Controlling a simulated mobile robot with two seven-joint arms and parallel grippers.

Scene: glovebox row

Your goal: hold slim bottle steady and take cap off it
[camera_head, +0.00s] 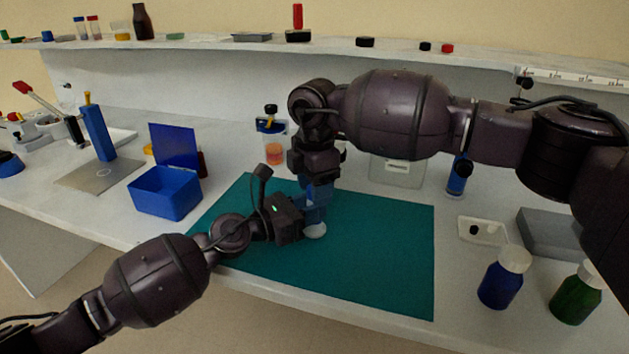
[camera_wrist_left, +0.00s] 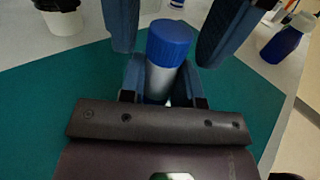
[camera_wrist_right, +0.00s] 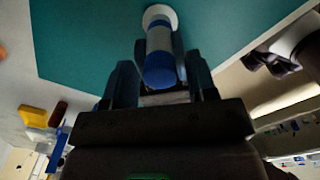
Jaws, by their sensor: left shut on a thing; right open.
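The slim bottle (camera_wrist_left: 160,82) is white with a blue cap (camera_wrist_left: 170,42) and stands upright on the teal mat (camera_head: 390,260). In the head view only its white foot (camera_head: 315,231) shows clearly; the grippers hide the rest. My left gripper (camera_wrist_left: 160,78) is shut on the bottle's body below the cap. My right gripper (camera_wrist_right: 161,76) comes from above and is open, its fingers on either side of the cap with gaps. The cap also shows in the right wrist view (camera_wrist_right: 160,72), on the bottle.
An open blue box (camera_head: 165,195) stands left of the mat. A blue bottle (camera_head: 500,283), a green bottle (camera_head: 574,300) and a small white tray (camera_head: 482,231) are at the right. A shelf with small items runs along the back. The mat's right part is clear.

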